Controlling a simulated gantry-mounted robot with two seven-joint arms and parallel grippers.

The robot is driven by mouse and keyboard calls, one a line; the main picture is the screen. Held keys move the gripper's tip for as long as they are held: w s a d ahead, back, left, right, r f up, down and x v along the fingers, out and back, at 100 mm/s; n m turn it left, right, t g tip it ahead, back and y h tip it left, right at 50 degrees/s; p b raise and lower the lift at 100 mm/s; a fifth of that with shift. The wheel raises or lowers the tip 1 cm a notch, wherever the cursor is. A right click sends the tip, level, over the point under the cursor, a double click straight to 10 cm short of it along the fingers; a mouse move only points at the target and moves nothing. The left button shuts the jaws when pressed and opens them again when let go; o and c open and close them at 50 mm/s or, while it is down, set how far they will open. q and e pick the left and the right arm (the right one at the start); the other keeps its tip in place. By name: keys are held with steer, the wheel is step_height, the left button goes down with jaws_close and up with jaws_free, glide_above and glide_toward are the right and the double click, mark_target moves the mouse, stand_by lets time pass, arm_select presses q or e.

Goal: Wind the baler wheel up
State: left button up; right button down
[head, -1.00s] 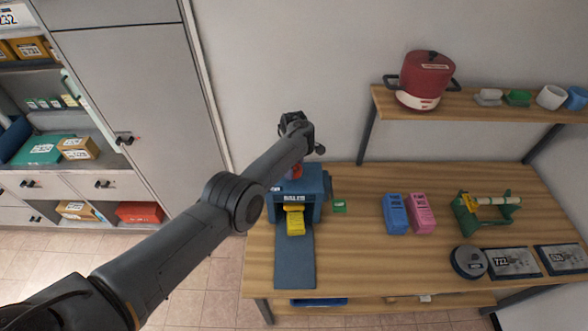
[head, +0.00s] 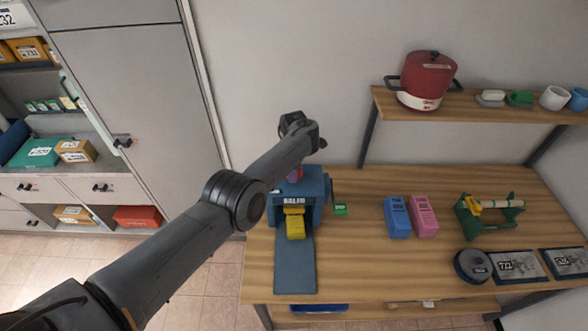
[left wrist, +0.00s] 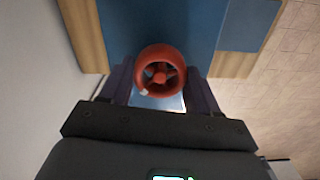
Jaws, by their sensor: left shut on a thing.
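The blue baler (head: 316,190) stands at the left end of the wooden table, with a yellow piece (head: 295,224) at its front opening. Its red wheel (left wrist: 160,72) shows in the left wrist view, with spokes and a small pale mark on its lower left rim. In the head view only a little red (head: 295,174) shows on top of the baler, beside my forearm. My left gripper (left wrist: 161,88) is above the baler, its fingers on either side of the wheel and shut on it. In the head view my arm hides most of the wheel. My right gripper is not in view.
A blue-grey ramp (head: 295,264) runs from the baler toward the table's front edge. A small green block (head: 340,209), a blue holder (head: 397,217) and a pink holder (head: 423,215) are to the right. A shelf (head: 470,107) with a red pot (head: 428,78) hangs behind.

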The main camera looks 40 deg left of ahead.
arm_select(q)
steer(key=shift+r, duration=0.1)
steer(key=o, duration=1)
steer(key=shift+o, duration=0.2)
step_height(320, 180, up, 11)
steer(key=p, duration=0.1)
